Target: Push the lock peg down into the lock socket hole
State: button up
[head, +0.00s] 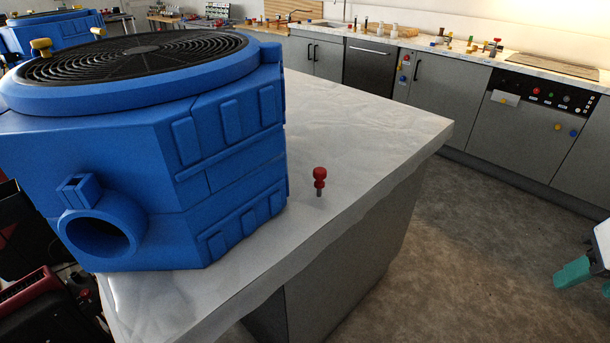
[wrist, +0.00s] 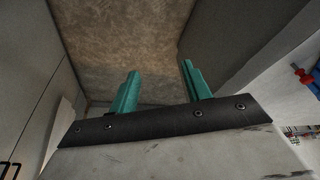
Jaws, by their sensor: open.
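The lock peg (head: 320,181), with a red knobbed head and a grey metal tip, is at the right part of the pale stone worktop (head: 375,130), right of the blue machine (head: 170,150). A small square blue socket (head: 80,190), which looks like the lock socket, is on top of the machine's round side port (head: 103,235). Its hole is hard to make out. My gripper (head: 574,275) is at the right edge of the head view, away from the peg and machine. In the wrist view its teal fingers (wrist: 158,85) are apart with nothing between them.
Bare floor (head: 470,230) lies between the worktop and the back counter (head: 450,50). Small red and blue items (wrist: 304,76) show at the wrist view's right.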

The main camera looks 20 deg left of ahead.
aim_at(321, 181)
jog(key=w+a+f+n+t+y, duration=0.2)
jog(key=w+a+f+t, duration=0.1)
jog(key=w+a, duration=0.6)
jog(key=w+a+f+n+t+y, duration=0.2)
jog(key=w+a+f+t, duration=0.15)
jog(key=w+a, duration=0.6)
jog(key=s+a+f+n+t+y, duration=0.2)
jog(key=s+a+f+y, duration=0.15)
jog(key=a, duration=0.65)
jog(key=s+a+f+n+t+y, duration=0.15)
jog(key=a+y, duration=0.25)
jog(key=a, duration=0.5)
jog(key=shift+m, duration=0.25)
jog(key=x, duration=0.7)
jog(key=shift+a+r, duration=0.15)
jog(key=shift+c, duration=0.3)
jog(key=c, duration=1)
